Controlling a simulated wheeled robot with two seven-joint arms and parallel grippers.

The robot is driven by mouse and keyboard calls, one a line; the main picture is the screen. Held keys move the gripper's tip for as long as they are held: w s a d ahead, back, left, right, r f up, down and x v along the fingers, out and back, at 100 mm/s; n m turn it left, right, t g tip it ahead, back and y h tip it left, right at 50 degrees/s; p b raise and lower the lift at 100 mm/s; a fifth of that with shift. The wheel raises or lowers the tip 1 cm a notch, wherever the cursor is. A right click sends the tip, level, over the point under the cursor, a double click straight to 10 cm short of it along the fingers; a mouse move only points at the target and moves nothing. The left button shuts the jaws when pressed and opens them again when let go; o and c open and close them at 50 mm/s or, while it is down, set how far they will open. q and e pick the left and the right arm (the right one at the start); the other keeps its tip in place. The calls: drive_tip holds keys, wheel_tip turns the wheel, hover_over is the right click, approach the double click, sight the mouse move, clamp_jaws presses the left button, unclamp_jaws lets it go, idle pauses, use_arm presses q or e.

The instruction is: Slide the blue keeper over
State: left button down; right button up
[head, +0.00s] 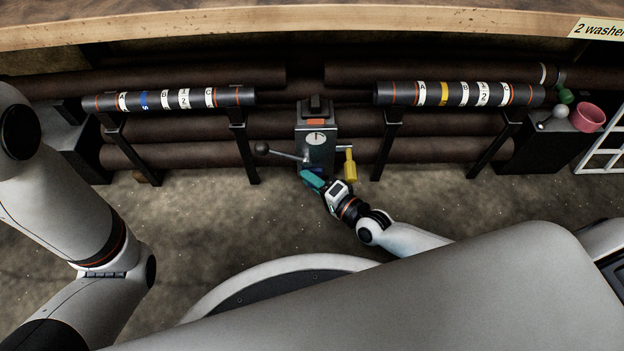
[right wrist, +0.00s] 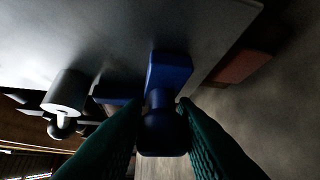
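The blue keeper (right wrist: 168,75) shows in the right wrist view as a blue bar with a rounded knob at its near end, against a grey plate. In the head view it is almost wholly hidden at the foot of the grey gauge unit (head: 316,150). My right gripper (head: 312,180) has teal fingers and is at the front of that unit. In the right wrist view the fingers (right wrist: 160,115) stand on both sides of the blue knob, which fills the gap between them, so they look shut on it. My left arm shows at the left, but its gripper is out of view.
A ball-ended lever (head: 280,153) sticks out left of the unit and a yellow handle (head: 350,167) hangs at its right. Labelled shafts rest on racks at left (head: 170,99) and right (head: 460,94). A pink cup (head: 588,117) stands far right. Floor in front is clear.

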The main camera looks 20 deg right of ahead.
drive_tip(key=shift+w+a+p, duration=0.1)
drive_tip(key=shift+a+p, duration=0.3)
drive_tip(key=shift+a, duration=0.1)
clamp_jaws()
drive_tip(key=shift+f, duration=0.15)
drive_tip(key=o, duration=1)
unclamp_jaws()
drive_tip(key=p+v, duration=0.5)
drive_tip(key=v, duration=0.5)
drive_tip(key=shift+s+d, duration=0.15)
drive_tip(key=shift+s, duration=0.1)
drive_tip(key=shift+s+d, duration=0.35)
drive_tip(key=shift+s, duration=0.25)
